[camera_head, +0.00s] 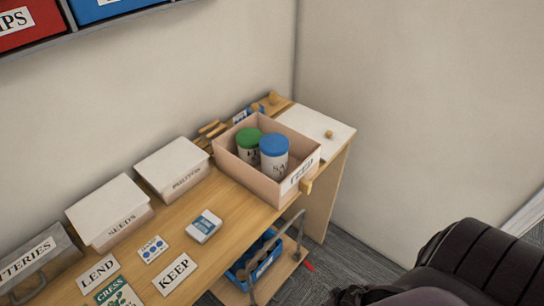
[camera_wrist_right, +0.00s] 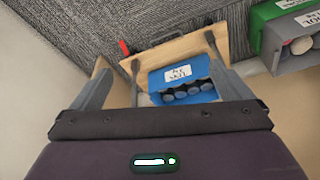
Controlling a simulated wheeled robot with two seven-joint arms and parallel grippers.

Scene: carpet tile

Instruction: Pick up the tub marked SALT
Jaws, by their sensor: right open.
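The tub marked SALT, with a blue lid (camera_head: 274,157), stands upright in a pinkish open box (camera_head: 230,167) at the far end of the table. Only the first letters of its label show. A green-lidded tub (camera_head: 249,143) stands close beside it on the left, its label partly hidden. The box wall hides the tub's lower part. My right gripper (camera_wrist_right: 157,62) is open and empty in the right wrist view, with its fingers wide apart. The SALT tub does not show in that view. My left gripper is not in view.
The wooden table (camera_head: 200,206) also holds the SEEDS box (camera_head: 108,209), the PHOTOS box (camera_head: 172,166), several cards and a small white-and-blue box (camera_head: 204,226). A white board (camera_head: 316,128) lies behind the pinkish box. A blue caddy (camera_head: 256,256) sits on a lower shelf. Walls stand close behind.

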